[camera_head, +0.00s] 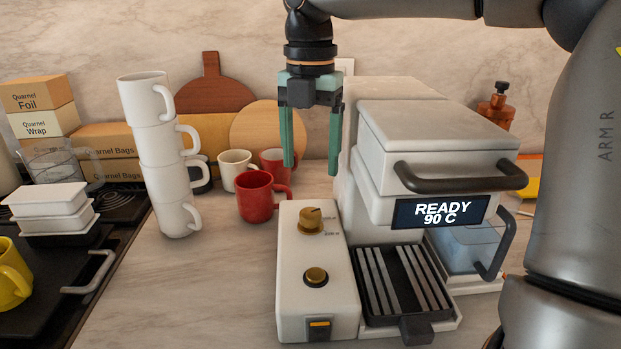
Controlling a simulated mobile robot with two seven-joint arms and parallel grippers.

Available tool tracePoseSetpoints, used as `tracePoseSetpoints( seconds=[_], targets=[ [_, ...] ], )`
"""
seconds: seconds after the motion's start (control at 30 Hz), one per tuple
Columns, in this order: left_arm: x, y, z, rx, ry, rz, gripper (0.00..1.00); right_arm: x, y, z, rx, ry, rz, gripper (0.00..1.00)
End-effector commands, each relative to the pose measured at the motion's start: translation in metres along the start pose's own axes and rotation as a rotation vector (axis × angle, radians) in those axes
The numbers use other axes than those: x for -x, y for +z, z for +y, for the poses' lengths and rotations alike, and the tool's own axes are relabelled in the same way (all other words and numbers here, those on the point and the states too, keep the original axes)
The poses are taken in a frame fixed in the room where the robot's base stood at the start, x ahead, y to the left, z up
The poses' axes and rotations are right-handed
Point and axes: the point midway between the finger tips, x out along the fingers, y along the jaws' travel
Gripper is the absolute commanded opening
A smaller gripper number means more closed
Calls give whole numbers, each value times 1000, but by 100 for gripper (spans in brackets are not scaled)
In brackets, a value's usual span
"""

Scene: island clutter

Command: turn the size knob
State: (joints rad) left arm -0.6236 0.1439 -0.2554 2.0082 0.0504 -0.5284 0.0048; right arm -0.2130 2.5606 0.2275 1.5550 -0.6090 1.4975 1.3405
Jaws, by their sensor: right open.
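The size knob is probably the brass knob (311,219) with a dark pointer mark, on top of the white control box (290,259) left of the coffee machine. The small print beside it is too small to read. A second round brass control (316,276) in a dark ring sits nearer the front of the box. My right gripper (312,168) hangs pointing down above and behind the knob, its green fingers apart and empty. It does not touch the knob. My left gripper is not in view.
The coffee machine (430,132) stands right of the box, its display (440,212) reading "READY 90 C". A red mug (256,197) stands close behind the box. A tall stack of white mugs (157,150) stands farther left. Bare counter (215,290) lies left of the box.

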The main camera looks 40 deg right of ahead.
Motion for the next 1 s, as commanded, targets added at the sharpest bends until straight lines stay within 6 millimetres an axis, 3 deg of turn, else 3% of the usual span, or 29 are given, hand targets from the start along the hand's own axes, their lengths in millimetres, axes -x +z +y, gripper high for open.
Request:
tracePoseSetpoints(
  seconds=[0.1, 0.23, 0.6, 1.0],
  targets=[
    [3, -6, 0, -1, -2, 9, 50, 18, 0, 0, 0, 2, 0, 76],
    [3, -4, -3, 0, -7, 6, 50, 26, 0, 0, 0, 0, 0, 76],
    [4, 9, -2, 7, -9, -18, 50, 27, 0, 0, 0, 0, 0, 76],
    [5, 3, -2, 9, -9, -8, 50, 26, 0, 0, 0, 0, 0, 76]
  ],
)
